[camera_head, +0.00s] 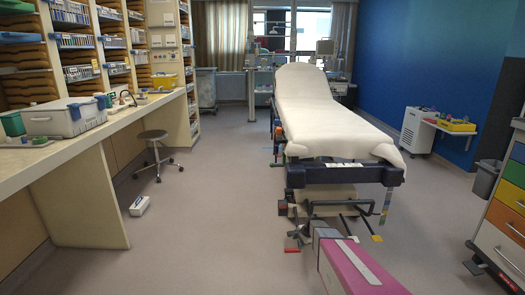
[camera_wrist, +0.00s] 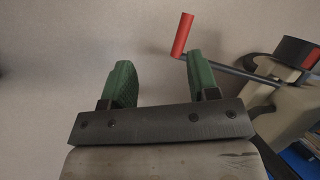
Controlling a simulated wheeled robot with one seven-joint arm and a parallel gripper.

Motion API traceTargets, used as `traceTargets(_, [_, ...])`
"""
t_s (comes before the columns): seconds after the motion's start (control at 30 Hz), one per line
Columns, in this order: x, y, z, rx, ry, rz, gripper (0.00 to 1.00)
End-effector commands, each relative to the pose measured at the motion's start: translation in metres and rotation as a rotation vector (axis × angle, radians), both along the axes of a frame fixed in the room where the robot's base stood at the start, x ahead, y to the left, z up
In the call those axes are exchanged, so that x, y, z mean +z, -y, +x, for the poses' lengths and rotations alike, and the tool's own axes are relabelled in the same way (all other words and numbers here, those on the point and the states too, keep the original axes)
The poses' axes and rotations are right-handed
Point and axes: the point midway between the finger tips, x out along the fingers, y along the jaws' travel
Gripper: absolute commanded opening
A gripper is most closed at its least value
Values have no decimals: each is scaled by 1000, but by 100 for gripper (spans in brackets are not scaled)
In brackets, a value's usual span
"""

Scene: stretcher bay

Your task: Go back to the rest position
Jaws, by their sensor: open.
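My gripper (camera_wrist: 160,78) shows in the wrist view with its two green fingers wide apart and only floor between them. It is open and holds nothing. A crank with a red handle (camera_wrist: 182,35) and a dark rod is close to the right finger, and the rod passes behind that finger. I cannot tell whether they touch. In the head view the stretcher (camera_head: 316,110), with a white padded top, stands in the middle. Red-ended cranks (camera_head: 292,250) are low at its near end. I cannot make out the gripper fingers in the head view.
A long counter (camera_head: 60,158) with a grey bin (camera_head: 65,122) runs along the left. A stool (camera_head: 153,138) and a small white box (camera_head: 140,206) are on the floor beside it. A drawer cart (camera_head: 505,215) is at the right.

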Motion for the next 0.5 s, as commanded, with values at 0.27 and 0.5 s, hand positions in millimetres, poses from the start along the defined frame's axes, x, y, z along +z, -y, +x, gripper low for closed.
traceTargets(0.27, [133,-26,-152,553,21,-244,55])
traceTargets(0.5, [206,-28,-251,933,-4,-399,55])
